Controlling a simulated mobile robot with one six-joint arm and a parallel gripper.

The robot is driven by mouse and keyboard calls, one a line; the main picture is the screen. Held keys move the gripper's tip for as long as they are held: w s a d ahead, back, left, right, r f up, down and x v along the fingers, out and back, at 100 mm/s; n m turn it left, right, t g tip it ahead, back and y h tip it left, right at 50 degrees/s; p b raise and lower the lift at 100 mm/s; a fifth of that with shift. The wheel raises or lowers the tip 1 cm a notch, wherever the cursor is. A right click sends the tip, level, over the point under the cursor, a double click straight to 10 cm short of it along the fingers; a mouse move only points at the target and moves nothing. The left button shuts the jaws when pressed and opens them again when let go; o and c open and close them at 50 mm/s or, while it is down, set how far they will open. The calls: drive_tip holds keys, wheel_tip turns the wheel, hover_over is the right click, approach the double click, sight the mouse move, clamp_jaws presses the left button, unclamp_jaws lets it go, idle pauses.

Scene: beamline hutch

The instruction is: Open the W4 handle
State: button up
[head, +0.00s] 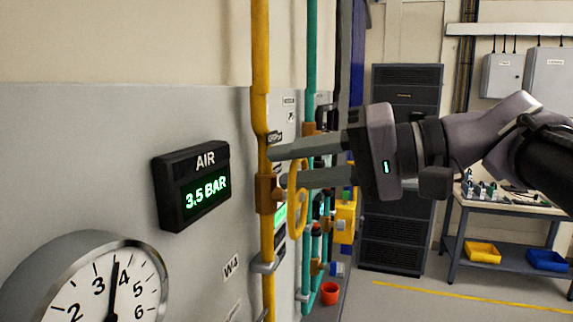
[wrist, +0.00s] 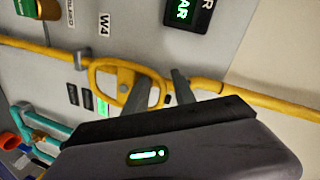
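The W4 handle is a yellow oval ring (head: 297,222) on a brass valve body (head: 264,192) in the yellow vertical pipe (head: 260,60). The W4 label (head: 231,267) is on the panel to its lower left. My gripper (head: 280,167) is open at the top of the ring, its fingers pointing at the panel with a gap between them. In the wrist view the ring (wrist: 93,80) lies left of my gripper (wrist: 164,74), and one finger overlaps its right end. I cannot tell whether the rim lies between the fingers or touches them.
An AIR display (head: 192,187) reading 3.5 BAR and a round gauge (head: 88,290) are on the panel at left. Teal pipes (head: 310,50) with other valves run just behind the handle. A red cup-like object (head: 329,293) is low down. A workbench (head: 510,206) stands at right.

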drive_tip(key=shift+w, duration=0.1)
drive_tip(key=p+v, duration=0.3)
drive_tip(key=v, duration=1.4)
drive_tip(key=shift+d, duration=0.25)
drive_tip(key=s+a+f+m+h, duration=0.1)
drive_tip(key=s+a+f+h, duration=0.1)
drive_tip(key=f, duration=0.9)
drive_tip(key=s+a+f+m+h+b, duration=0.1)
drive_tip(key=f+h, duration=0.5)
drive_tip(key=f, duration=0.6)
drive_tip(key=s+a+f+m+h, duration=0.3)
drive_tip(key=s+f, duration=0.4)
drive_tip(key=f, duration=0.5)
drive_tip(key=shift+a+f+h+b, duration=0.2)
drive_tip(key=shift+a+h+b, duration=0.1)
drive_tip(key=shift+a+h, duration=0.55)
